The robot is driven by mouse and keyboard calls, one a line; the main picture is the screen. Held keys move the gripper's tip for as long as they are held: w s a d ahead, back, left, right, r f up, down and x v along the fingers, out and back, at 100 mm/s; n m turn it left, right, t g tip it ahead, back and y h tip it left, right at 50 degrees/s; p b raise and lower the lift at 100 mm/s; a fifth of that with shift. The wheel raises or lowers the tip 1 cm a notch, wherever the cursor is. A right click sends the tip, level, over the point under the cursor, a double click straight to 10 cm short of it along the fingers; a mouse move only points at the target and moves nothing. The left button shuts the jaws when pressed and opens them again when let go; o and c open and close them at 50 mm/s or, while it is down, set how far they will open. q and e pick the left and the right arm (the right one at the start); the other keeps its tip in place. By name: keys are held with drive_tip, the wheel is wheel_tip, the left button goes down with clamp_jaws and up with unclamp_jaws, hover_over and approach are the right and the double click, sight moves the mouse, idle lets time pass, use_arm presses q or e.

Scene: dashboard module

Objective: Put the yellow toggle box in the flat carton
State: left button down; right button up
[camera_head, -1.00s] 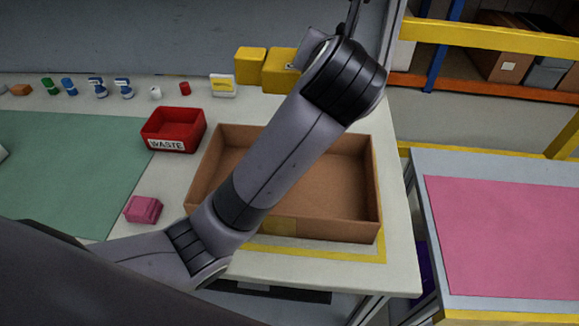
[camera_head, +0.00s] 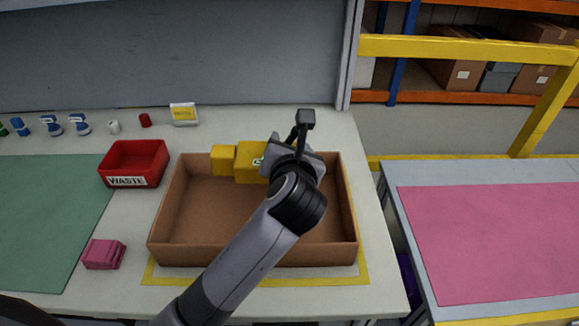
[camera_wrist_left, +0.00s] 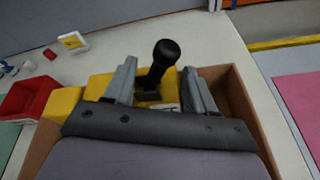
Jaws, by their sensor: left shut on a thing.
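The yellow toggle box (camera_head: 248,162) is at the back of the flat carton (camera_head: 205,220), over its far edge. It has a smaller yellow block on its left side. My left gripper (camera_head: 285,160) is shut on it from above. In the left wrist view, the jaws (camera_wrist_left: 157,85) stand either side of a black toggle lever (camera_wrist_left: 163,62), with the yellow body (camera_wrist_left: 100,85) below. The box's underside is hidden, so I cannot tell whether it touches the carton. The carton is open and its visible floor is empty. My right gripper is not in view.
A red waste bin (camera_head: 133,163) stands left of the carton. A pink block (camera_head: 103,254) lies near the green mat (camera_head: 50,215). Small parts and a yellow-white card (camera_head: 184,114) line the back. A pink-topped table (camera_head: 490,240) is at right.

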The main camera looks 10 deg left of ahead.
use_arm(q)
wheel_tip(320, 180, down, 4)
drive_tip(key=shift+f+b, duration=0.1)
drive_tip(key=shift+b, duration=0.3)
drive_tip(key=shift+f+p, duration=0.4)
drive_tip(key=shift+f, duration=0.25)
drive_tip(key=shift+c, duration=1.7)
unclamp_jaws()
